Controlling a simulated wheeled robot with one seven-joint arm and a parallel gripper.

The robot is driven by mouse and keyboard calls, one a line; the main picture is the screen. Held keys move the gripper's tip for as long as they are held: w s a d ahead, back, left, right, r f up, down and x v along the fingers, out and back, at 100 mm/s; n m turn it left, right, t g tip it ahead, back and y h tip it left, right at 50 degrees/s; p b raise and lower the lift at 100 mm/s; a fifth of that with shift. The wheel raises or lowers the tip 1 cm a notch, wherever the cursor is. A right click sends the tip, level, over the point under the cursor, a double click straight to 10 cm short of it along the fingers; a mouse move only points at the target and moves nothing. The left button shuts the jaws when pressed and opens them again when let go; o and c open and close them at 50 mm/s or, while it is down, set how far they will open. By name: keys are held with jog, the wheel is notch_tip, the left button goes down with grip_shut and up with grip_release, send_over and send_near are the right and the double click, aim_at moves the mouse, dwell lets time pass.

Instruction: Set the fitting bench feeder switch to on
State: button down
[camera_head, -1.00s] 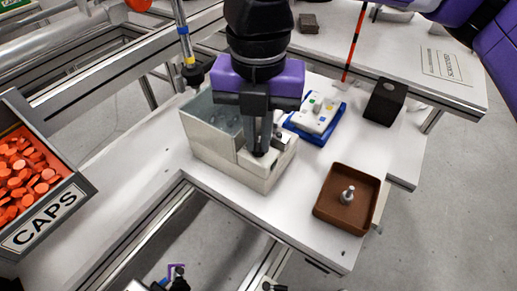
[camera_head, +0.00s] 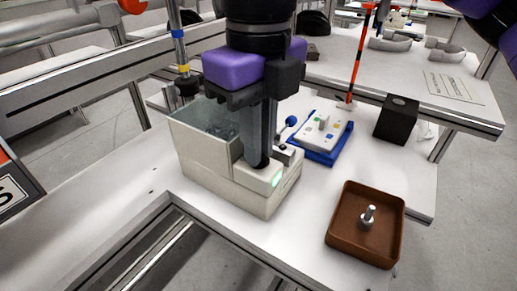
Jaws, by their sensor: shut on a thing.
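The feeder (camera_head: 212,168) is a beige-grey box with an open hopper at its back left and a lower block at its front right. A small green light (camera_head: 277,179) glows on that lower block. My gripper (camera_head: 260,162) points down at the top of the lower block, beside the hopper wall. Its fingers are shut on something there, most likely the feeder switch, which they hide. The switch's position cannot be read directly.
A brown tray (camera_head: 341,247) with a metal post (camera_head: 367,217) stands at the front right. A blue tray (camera_head: 318,154) with a white plate, a blue-knobbed lever (camera_head: 291,121) and a black block (camera_head: 397,119) lie behind. The bench's left part is clear.

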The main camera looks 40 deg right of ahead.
jog(key=shift+n+b, duration=0.4)
jog(key=shift+n, duration=0.8)
jog(key=c, duration=1.5)
grip_release()
jog(key=shift+r+p, duration=0.45)
jog(key=shift+r, duration=3.45)
